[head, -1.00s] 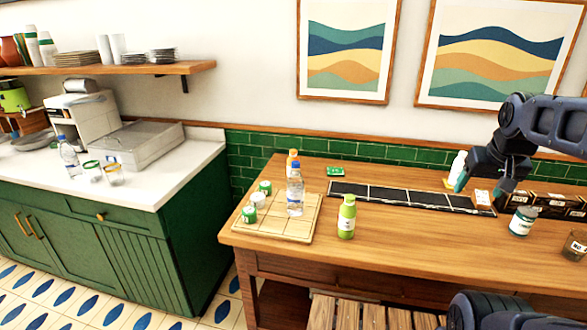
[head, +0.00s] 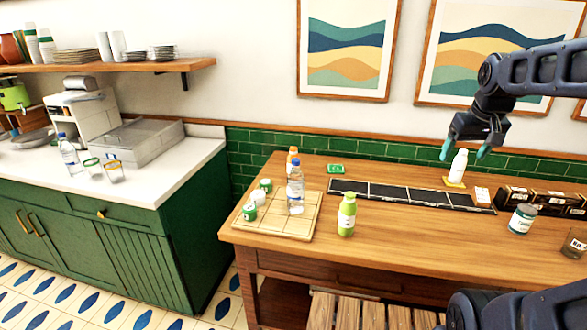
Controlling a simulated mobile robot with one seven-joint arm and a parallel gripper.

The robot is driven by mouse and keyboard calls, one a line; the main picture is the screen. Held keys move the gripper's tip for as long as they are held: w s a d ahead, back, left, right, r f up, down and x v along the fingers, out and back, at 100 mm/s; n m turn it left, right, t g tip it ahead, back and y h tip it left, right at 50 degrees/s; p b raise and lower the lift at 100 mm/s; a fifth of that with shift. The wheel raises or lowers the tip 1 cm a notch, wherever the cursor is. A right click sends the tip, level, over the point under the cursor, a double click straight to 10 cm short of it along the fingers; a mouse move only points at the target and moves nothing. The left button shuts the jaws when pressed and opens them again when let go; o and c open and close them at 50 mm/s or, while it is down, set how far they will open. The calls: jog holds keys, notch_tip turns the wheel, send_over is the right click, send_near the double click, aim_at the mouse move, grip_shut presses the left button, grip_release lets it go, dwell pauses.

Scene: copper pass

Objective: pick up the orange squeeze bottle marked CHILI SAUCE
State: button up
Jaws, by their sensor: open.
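An orange bottle with a light top (head: 292,160) stands at the back of the wooden board (head: 270,229), partly hidden behind a clear water bottle (head: 295,188). Its label is too small to read. My gripper (head: 463,151) is open, pointing down above the back right of the table, around or just above a white bottle (head: 458,166); I cannot tell the exact depth. The gripper is well to the right of the orange bottle.
A green bottle (head: 346,214) stands right of the board. Small green-and-white cans (head: 250,210) stand on the board. A black divided strip (head: 400,194) lies behind. A jar (head: 522,219) and dark boxes (head: 550,199) are at right. The table's middle front is clear.

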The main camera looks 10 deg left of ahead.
jog(key=w+a+r+n+g, duration=0.1)
jog(key=w+a+r+n, duration=0.1)
jog(key=w+a, duration=0.35)
jog(key=w+a+r+n, duration=0.2)
jog(key=w+a, duration=0.1)
jog(key=w, duration=0.6)
jog(key=n+g, duration=0.3)
jog(key=n, duration=0.9)
send_over(294, 155)
jog(key=w, duration=0.2)
jog(key=f, duration=1.9)
jog(key=shift+s, duration=0.25)
jog(key=shift+a+f, duration=0.35)
jog(key=shift+f, duration=0.15)
jog(key=shift+w+f, duration=0.1)
jog(key=shift+f, duration=5.1)
jog(key=c, duration=1.6)
